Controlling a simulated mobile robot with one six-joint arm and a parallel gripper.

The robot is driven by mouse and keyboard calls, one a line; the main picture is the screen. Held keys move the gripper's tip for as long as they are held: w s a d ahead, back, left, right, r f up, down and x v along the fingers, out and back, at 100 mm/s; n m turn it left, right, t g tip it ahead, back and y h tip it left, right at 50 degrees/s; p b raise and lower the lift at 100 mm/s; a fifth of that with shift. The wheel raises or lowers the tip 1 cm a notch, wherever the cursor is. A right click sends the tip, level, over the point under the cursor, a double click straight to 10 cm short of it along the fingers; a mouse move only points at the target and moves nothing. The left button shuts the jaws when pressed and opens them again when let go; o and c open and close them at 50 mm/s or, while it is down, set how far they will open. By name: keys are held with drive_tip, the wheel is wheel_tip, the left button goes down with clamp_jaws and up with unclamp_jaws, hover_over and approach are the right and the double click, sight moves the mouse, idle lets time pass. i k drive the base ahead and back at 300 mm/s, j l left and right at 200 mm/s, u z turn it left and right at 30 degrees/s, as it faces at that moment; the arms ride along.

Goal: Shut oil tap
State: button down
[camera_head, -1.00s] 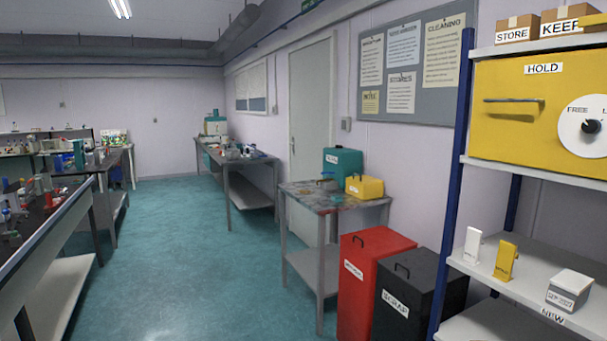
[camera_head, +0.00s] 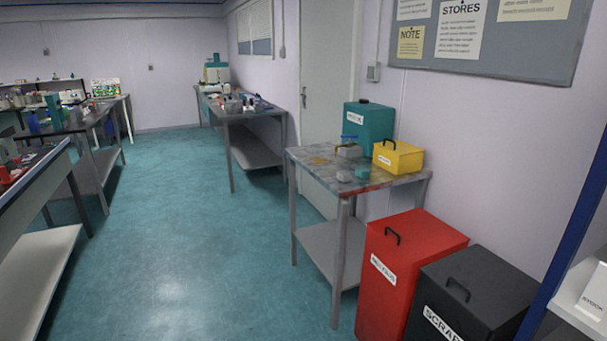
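A teal container (camera_head: 370,129) with a white label, too small to read, stands at the back of a stained metal table (camera_head: 320,160). At its left side a small blue lever-like part (camera_head: 349,137) sticks out, which looks like the tap. A small grey object (camera_head: 348,151) is just below it. I cannot tell from here whether the tap is open or shut. My gripper is not in view.
A yellow handled box (camera_head: 398,157) and small grey and teal pieces share the tabletop. A red bin (camera_head: 405,265) and a black scrap bin (camera_head: 465,290) stand at its right. A shelf (camera_head: 585,300) is at far right. The floor (camera_head: 190,240) left of the table is clear.

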sight(349, 138)
drive_tip(key=i, duration=3.05)
drive_tip(key=z, duration=0.45)
